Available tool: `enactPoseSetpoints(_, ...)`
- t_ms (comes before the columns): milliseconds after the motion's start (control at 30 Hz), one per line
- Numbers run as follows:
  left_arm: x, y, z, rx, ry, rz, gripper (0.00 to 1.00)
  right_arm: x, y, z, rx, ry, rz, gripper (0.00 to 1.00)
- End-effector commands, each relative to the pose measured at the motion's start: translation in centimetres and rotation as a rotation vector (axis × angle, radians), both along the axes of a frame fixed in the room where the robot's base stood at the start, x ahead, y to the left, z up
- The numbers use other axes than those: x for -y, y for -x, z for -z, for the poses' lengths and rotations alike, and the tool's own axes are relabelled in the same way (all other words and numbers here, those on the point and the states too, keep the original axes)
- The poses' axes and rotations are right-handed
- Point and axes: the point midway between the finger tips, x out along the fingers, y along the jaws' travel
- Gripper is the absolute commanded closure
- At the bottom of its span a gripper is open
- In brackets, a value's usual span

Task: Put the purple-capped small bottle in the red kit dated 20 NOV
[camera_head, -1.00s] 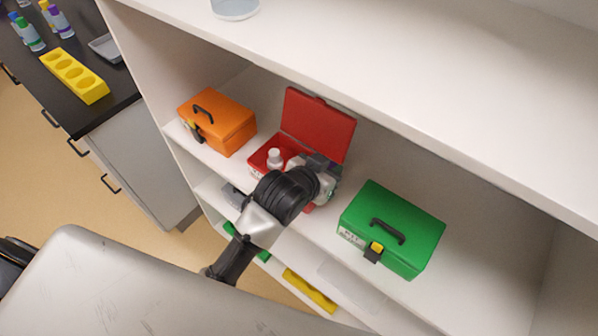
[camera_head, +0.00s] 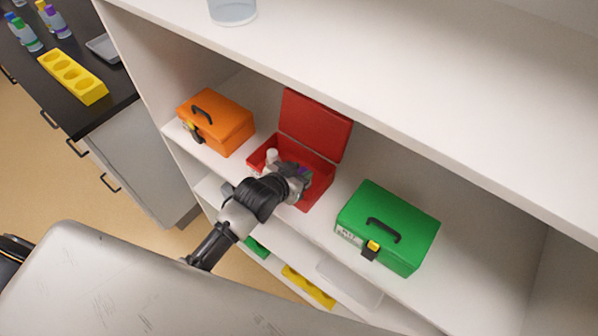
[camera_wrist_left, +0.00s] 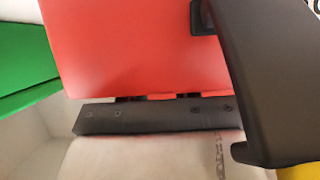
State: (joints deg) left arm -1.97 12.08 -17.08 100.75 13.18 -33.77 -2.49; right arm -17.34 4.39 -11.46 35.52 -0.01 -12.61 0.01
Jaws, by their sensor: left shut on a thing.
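The red kit (camera_head: 318,190) stands open on the shelf, its lid (camera_head: 315,125) raised at the back. Its date is not readable. My left gripper (camera_head: 300,172) is at the kit's opening, over its middle, and shut on a small bottle. Only a bit of the bottle's purple cap (camera_head: 305,172) shows; the gripper hides the rest. I cannot tell whether the bottle touches the kit floor. A white-topped bottle (camera_head: 271,155) is in the kit's left part. In the left wrist view the red lid (camera_wrist_left: 120,45) fills the upper middle, behind dark gripper parts. My right gripper is not in view.
A closed orange kit (camera_head: 225,125) stands left of the red kit, and a closed green kit (camera_head: 395,225) stands right. The shelf board above (camera_head: 360,80) overhangs them. A black bench with a yellow rack (camera_head: 72,75) and several bottles is at the far left.

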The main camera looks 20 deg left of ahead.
Motion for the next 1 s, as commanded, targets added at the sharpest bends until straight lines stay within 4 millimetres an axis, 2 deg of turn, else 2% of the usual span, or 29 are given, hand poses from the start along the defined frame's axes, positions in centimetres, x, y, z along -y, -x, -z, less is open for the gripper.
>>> enactPoseSetpoints(333, 0.0, 0.0, 1.1, -0.003, -0.002, 0.000, 0.93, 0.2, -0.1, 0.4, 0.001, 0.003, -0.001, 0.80)
enactPoseSetpoints(367, 0.0, 0.1, 1.0, -0.004, -0.003, 0.000, 0.65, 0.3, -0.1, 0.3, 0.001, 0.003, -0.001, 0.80)
enactPoseSetpoints(500, 0.0, 0.2, 1.2, -0.009, -0.004, 0.000, 0.44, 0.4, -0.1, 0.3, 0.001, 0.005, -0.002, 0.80)
enactPoseSetpoints(767, 0.0, 0.3, 1.4, -0.016, -0.006, 0.002, 0.44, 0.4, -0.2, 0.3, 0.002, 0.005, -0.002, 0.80)
enactPoseSetpoints(900, 0.0, 0.3, 0.3, -0.015, -0.005, 0.002, 0.44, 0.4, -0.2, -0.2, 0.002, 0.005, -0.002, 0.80)
enactPoseSetpoints(1000, -0.6, 1.7, -0.1, -0.013, -0.006, 0.002, 0.44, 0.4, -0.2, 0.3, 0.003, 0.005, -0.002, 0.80)
